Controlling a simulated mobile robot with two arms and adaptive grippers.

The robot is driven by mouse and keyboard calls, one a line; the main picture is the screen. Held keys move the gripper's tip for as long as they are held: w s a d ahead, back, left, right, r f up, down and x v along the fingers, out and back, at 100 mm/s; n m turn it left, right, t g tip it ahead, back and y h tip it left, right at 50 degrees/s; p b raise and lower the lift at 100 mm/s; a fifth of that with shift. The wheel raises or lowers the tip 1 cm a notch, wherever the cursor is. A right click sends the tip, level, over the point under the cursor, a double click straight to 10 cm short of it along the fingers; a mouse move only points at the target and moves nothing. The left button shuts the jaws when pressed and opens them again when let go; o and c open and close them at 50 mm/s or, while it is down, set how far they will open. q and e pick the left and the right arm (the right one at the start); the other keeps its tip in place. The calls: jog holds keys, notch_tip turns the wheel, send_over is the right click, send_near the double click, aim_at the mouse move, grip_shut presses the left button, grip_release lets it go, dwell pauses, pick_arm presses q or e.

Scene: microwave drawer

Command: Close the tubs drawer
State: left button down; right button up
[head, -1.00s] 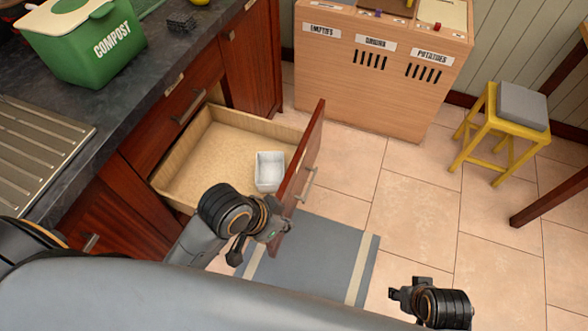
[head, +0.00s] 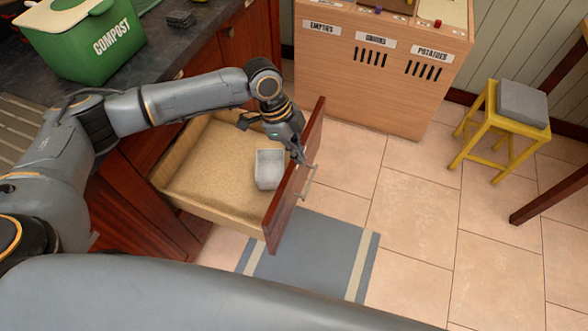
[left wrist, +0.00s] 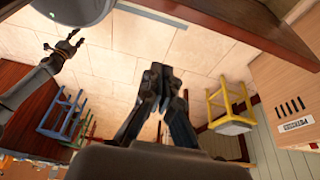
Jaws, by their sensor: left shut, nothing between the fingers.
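The tubs drawer (head: 172,190) stands open, with a pale wooden inside and a dark red front (head: 283,205). A bar handle (head: 308,182) is on the outer face of the front. A white tub (head: 269,169) sits inside against the front end. My left gripper (head: 299,157) is shut and empty at the top edge of the front, near the handle; I cannot tell if it touches. Its closed fingers (left wrist: 158,78) also show in the left wrist view. My right gripper (left wrist: 70,43) shows small at the left there, its jaws unclear.
A counter with a green compost bin (head: 85,45) runs above the drawer. A wooden bin cabinet (head: 350,85) stands beyond it. A yellow stool (head: 490,125) is at the right. A grey striped mat (head: 310,255) lies before the drawer, and the tiled floor is mostly clear.

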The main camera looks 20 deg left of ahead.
aim_at(293, 171)
pick_arm(q)
jog(key=f, duration=0.3)
jog(key=f+p, duration=0.1)
jog(key=f, duration=0.2)
jog(key=a+f, duration=0.1)
jog(key=f, duration=0.2)
jog(key=shift+w+f, duration=0.1)
jog(key=shift+w, duration=0.1)
jog(key=shift+a, duration=0.1)
